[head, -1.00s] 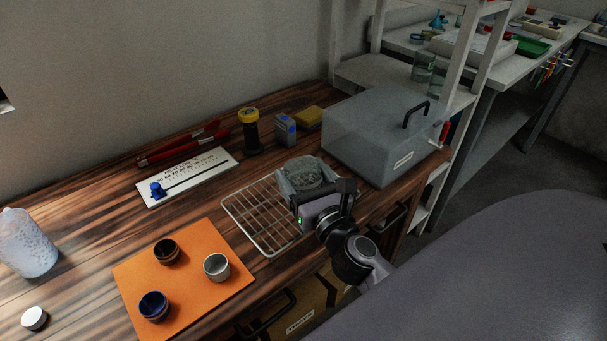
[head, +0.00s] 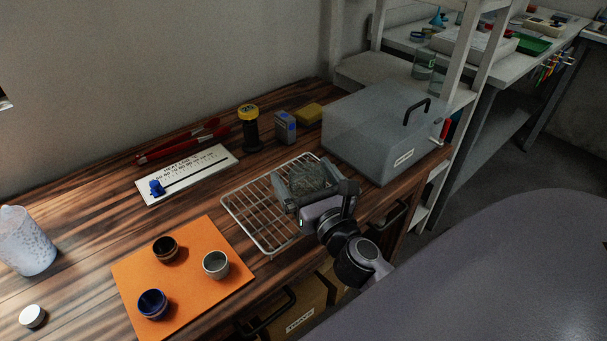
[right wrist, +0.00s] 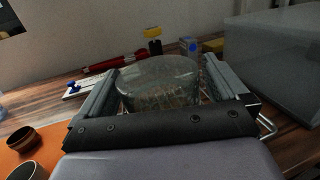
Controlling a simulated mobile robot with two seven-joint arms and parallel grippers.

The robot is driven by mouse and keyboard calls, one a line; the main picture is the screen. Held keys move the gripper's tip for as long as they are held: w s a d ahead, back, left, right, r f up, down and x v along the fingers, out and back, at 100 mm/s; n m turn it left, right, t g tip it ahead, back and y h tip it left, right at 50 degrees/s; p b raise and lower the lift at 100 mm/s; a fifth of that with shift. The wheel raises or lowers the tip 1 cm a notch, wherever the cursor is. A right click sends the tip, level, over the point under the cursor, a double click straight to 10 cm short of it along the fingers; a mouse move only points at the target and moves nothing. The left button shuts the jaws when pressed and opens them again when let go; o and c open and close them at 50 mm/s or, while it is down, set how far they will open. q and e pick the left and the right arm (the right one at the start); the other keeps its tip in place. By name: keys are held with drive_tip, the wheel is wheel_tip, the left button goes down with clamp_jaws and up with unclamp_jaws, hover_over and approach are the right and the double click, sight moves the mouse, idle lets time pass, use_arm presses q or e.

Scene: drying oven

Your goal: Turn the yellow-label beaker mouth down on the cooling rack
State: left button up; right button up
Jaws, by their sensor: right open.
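A clear glass beaker (head: 314,178) is at the right end of the wire cooling rack (head: 258,222). It also shows in the right wrist view (right wrist: 160,85), with its broad round end up and rack wires seen through the glass. I cannot tell for sure whether that end is the base or the mouth. No yellow label shows. My right gripper (head: 307,184) is open, with its two fingers on either side of the beaker. I cannot tell whether they touch the glass. My left gripper is not in view.
A grey translucent box (head: 375,140) with a black handle stands right of the rack. An orange mat (head: 205,295) with three small cups lies at the front left. A white ruled board (head: 190,177), red tongs (head: 180,148) and a dark yellow-topped cylinder (head: 250,130) are behind.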

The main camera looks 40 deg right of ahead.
drive_tip(key=s, duration=0.3)
drive_tip(key=s+b, duration=0.1)
drive_tip(key=shift+s+a+f, duration=0.3)
drive_tip(key=shift+a, duration=0.1)
drive_tip(key=shift+s+a+b, duration=0.2)
drive_tip(key=shift+s+b, duration=0.1)
drive_tip(key=shift+s, duration=0.65)
